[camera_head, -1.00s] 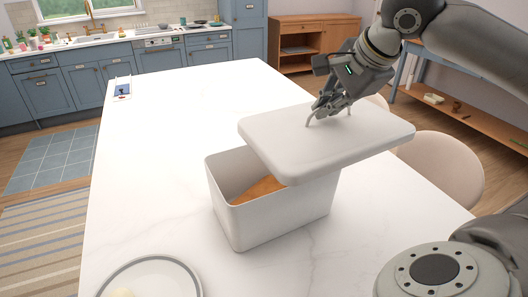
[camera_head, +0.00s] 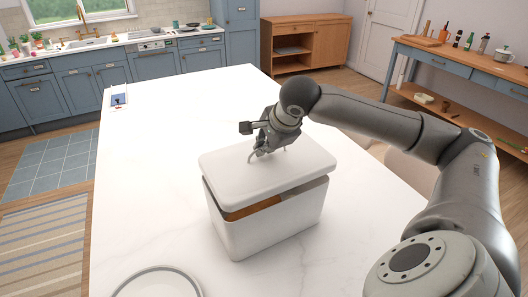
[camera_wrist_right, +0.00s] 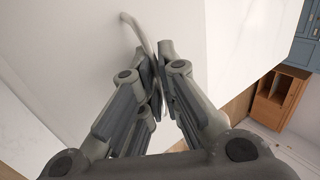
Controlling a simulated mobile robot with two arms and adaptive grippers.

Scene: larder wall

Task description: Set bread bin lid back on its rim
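The white bread bin (camera_head: 265,228) stands on the marble table. Its white lid (camera_head: 230,166) is above it, covering most of the opening. A dark gap shows between the lid and the rim at the front and right, with brown bread (camera_head: 252,208) visible through it. The lid looks slightly askew to the rim; whether its back left touches cannot be told. My right gripper (camera_head: 262,150) is shut on the lid's thin handle (camera_head: 252,155). In the right wrist view, the fingers (camera_wrist_right: 158,85) pinch the handle (camera_wrist_right: 138,30). My left gripper is out of view.
A plate (camera_head: 158,284) lies at the table's near edge, left of the bin. A small blue-and-white item (camera_head: 118,100) lies at the far left corner. The marble table (camera_head: 150,190) is clear left of the bin. A chair (camera_head: 405,172) stands beyond its right edge.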

